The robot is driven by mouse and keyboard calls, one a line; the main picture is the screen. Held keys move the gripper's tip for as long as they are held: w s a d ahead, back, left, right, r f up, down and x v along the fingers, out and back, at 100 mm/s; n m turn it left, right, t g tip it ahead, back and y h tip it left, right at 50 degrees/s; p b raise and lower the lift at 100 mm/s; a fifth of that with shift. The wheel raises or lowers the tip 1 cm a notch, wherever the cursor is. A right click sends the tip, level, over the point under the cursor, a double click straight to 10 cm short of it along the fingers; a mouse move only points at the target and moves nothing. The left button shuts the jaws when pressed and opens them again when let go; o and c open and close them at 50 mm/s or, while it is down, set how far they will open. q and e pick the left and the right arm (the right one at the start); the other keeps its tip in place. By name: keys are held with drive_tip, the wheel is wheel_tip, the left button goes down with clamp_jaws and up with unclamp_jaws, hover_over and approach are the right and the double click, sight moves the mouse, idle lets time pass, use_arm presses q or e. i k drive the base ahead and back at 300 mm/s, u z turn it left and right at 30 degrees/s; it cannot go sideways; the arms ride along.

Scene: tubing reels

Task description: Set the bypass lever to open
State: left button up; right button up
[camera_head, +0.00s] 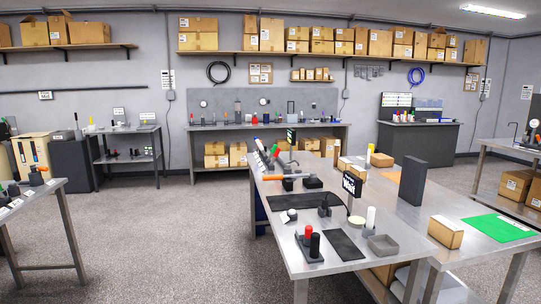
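Neither of my grippers is in view. No label reading bypass can be made out, so I cannot tell which part is the bypass lever. An orange bar (288,178) with dark ends lies across the far part of the central metal table (285,222). A small black upright device (325,207) stands nearer on the same table. At the left, a side table (28,203) carries small devices with red, green and black parts, too small to tell apart. No lever's setting can be read.
A red and a black cylinder (315,244), dark mats (343,244), a grey tray (383,245) and a black sign (352,184) occupy the central table. A carton (445,232) and green mat (500,228) lie to the right. The speckled floor (165,240) left of the table is clear.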

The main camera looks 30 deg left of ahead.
sight(273, 150)
drive_tip(key=u, duration=0.9)
drive_tip(key=i, duration=1.15)
drive_tip(key=u, duration=1.25)
drive_tip(key=i, duration=3.3)
drive_tip(key=z, duration=1.25)
drive_tip(key=i, duration=0.85)
drive_tip(key=z, duration=0.95)
